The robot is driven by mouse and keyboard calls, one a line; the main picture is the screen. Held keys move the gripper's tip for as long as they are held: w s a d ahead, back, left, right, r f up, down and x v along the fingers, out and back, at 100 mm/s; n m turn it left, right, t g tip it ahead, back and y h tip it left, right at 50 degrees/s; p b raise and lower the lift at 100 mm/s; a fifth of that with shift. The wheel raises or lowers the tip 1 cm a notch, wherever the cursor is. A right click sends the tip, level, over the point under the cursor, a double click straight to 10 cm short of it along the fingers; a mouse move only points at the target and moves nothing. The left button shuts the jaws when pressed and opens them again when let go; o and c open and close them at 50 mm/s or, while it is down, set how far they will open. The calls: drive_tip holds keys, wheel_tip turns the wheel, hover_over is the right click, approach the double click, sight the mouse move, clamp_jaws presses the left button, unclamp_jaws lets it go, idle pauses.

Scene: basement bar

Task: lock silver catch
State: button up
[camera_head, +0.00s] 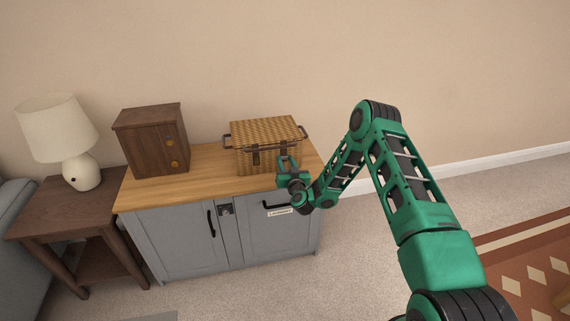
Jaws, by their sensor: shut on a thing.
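A wicker basket (262,131) with a closed lid stands on the wooden top of a grey cabinet. A dark front fastening (256,157) shows on the left of its front. My gripper (288,161) is at the right part of the basket's front and is shut on the right front fastening, which its fingers mostly hide. A small metallic catch (226,209) shows on the cabinet front, between the doors, left of my gripper. The fastenings are too small to tell whether they are locked, and I cannot make out their colour well.
The grey cabinet (178,237) has dark handles and a small label (280,212). A dark wooden box (152,142) with yellowish knobs stands left of the basket. A lamp (60,140) stands on a side table (50,205). Carpet (350,270) is open right of the cabinet.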

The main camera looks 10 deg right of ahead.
drive_tip(key=m, duration=0.8)
drive_tip(key=shift+d, duration=0.1)
drive_tip(key=m, duration=0.4)
drive_tip(key=shift+d, duration=0.1)
drive_tip(key=shift+m, duration=2.2)
drive_tip(key=o, duration=1)
drive_tip(key=shift+o, duration=0.2)
drive_tip(key=shift+s, duration=0.1)
